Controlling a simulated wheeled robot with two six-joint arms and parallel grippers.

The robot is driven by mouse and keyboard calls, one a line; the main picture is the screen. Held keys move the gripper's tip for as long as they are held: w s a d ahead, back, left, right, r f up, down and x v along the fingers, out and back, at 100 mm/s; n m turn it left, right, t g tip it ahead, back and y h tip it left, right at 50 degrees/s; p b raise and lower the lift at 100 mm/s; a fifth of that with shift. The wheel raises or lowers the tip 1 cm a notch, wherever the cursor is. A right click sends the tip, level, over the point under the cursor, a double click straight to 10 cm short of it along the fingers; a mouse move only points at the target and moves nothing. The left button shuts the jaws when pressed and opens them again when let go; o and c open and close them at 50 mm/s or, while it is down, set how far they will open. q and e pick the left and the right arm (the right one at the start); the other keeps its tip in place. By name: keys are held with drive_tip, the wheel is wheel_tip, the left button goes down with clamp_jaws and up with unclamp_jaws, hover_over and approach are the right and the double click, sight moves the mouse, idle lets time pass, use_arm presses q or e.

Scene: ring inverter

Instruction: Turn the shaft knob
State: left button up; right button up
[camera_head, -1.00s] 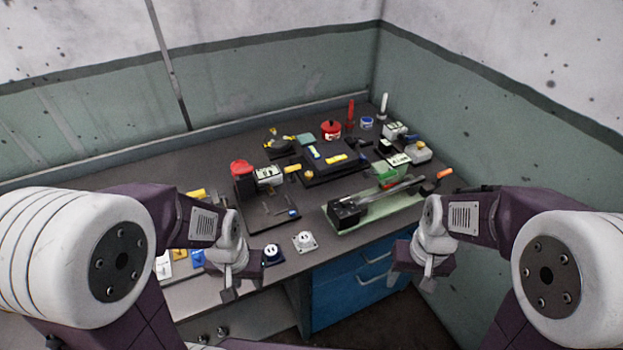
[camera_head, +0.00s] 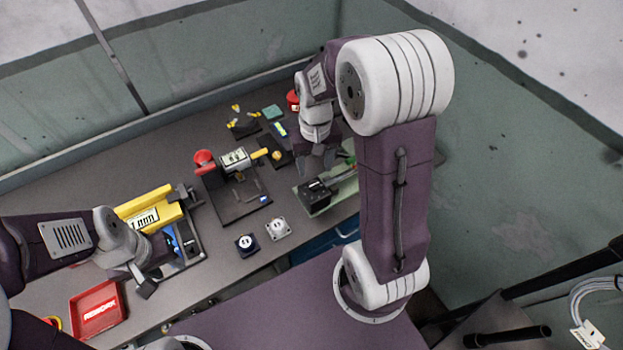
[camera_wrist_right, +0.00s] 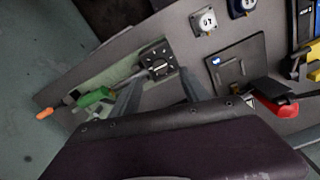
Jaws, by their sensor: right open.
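The shaft fixture (camera_head: 314,194) is a black block on a pale green base, with a grey shaft running along it. In the right wrist view, the black block (camera_wrist_right: 158,62) has light marks on its face. The shaft leads lower left past a green part (camera_wrist_right: 92,97) to an orange tip (camera_wrist_right: 44,113). I cannot tell which part is the knob. My right gripper (camera_head: 318,158) is open above the fixture; its fingers (camera_wrist_right: 160,82) appear on either side of the black block's near end, apparently empty. My left gripper (camera_head: 142,278) hangs over the left bench; its jaws are unclear.
A black plate with a red knob (camera_head: 204,160) lies left of the fixture. Two small socket blocks (camera_head: 278,229) sit at the front edge. My right arm hides the bench's right end.

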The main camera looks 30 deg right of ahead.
sight(314, 184)
wheel_tip(314, 184, down, 9)
drive_tip(key=shift+w+r, duration=0.15)
drive_tip(key=shift+r, duration=0.05)
clamp_jaws()
drive_tip(key=shift+m, duration=0.3)
drive_tip(key=m+p, duration=0.1)
drive_tip(key=m, duration=0.2)
drive_tip(key=shift+r, duration=0.1)
drive_tip(key=m+p, duration=0.1)
drive_tip(key=m, duration=0.4)
drive_tip(key=shift+w, duration=0.1)
drive_tip(key=shift+m, duration=0.3)
idle(0.3)
